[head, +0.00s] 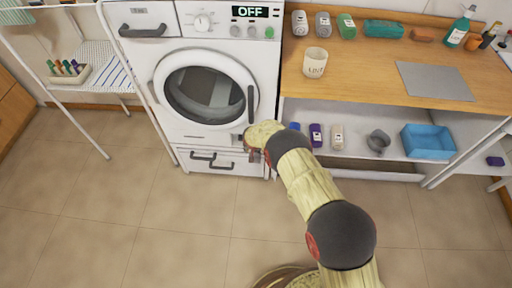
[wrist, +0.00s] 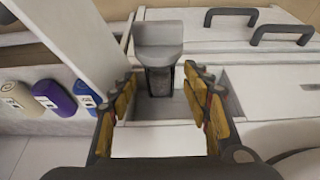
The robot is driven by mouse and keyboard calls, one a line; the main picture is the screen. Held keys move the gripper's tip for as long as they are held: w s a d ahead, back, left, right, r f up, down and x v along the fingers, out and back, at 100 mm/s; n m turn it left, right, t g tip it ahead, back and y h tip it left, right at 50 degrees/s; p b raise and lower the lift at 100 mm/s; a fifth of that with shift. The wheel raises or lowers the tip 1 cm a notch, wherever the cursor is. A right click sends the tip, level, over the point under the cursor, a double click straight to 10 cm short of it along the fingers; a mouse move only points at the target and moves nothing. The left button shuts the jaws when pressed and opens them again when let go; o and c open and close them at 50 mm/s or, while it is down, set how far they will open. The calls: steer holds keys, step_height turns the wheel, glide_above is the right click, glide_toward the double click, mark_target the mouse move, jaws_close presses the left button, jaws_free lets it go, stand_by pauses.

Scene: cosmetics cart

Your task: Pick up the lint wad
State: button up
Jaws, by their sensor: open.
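My gripper (wrist: 162,77) is open, with its yellow-padded fingers on either side of a small square recess. In the recess is a dark grey, rough-looking piece (wrist: 160,81), possibly the lint wad, below a lighter grey block (wrist: 158,38). The piece lies between the fingertips in the picture; I cannot tell whether they touch it. In the head view my gripper (head: 250,153) is low at the front right corner of the white washing machine (head: 160,118), and my arm hides the recess and the wad there.
Drawers with dark handles (wrist: 230,14) are beside the recess. A shelf with several bottles (wrist: 52,97) is on its other side. A wooden counter (head: 345,95) holds a cup (head: 315,63) and a grey mat (head: 433,81). A blue bin (head: 428,142) is below. The tiled floor in front is clear.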

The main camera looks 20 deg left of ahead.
steer(key=w, duration=0.1)
steer(key=f+b, duration=0.1)
steer(key=w+f, duration=0.1)
steer(key=shift+w+a, duration=0.25)
steer(key=shift+w, duration=0.1)
steer(key=shift+w+a+f, duration=0.1)
steer(key=shift+w+f, duration=0.15)
steer(key=shift+f, duration=0.2)
steer(key=c, duration=0.7)
steer(key=shift+c, duration=0.6)
steer(key=shift+r+b, duration=0.2)
steer(key=shift+b, duration=0.1)
